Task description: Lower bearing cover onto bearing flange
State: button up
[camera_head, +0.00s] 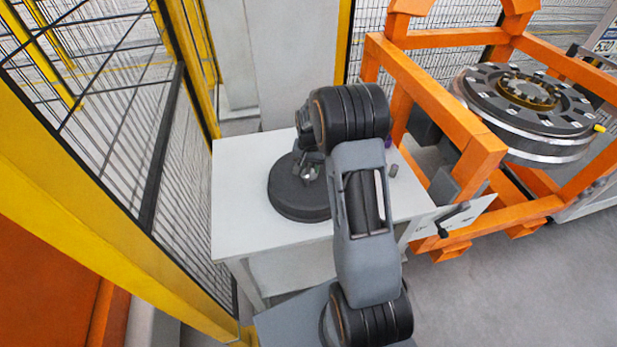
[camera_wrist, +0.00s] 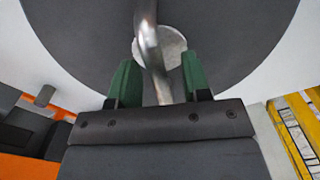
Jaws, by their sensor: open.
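The bearing cover (camera_head: 298,203) is a dark round disc lying flat on a white table; it also fills the top of the wrist view (camera_wrist: 80,35). A shiny metal handle (camera_wrist: 150,45) rises from a light round boss at its middle. My gripper (camera_wrist: 160,62) is open over the cover, with one green finger on each side of the handle and gaps visible. In the head view my gripper (camera_head: 309,172) is partly hidden by my wrist. The likely bearing flange (camera_head: 528,92), a ring with a toothed-looking centre, faces up on the wheelset at the right.
An orange gantry frame (camera_head: 440,95) surrounds the wheelset, right of the white table (camera_head: 240,190). A small grey cylinder (camera_head: 393,171) stands near the table's right side. A yellow-framed mesh fence (camera_head: 150,150) runs close along the left. Grey floor (camera_head: 500,290) is clear at lower right.

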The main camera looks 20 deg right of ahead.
jog(key=shift+f, duration=0.25)
dwell(0.4)
grip_shut()
dwell(0.4)
dwell(0.4)
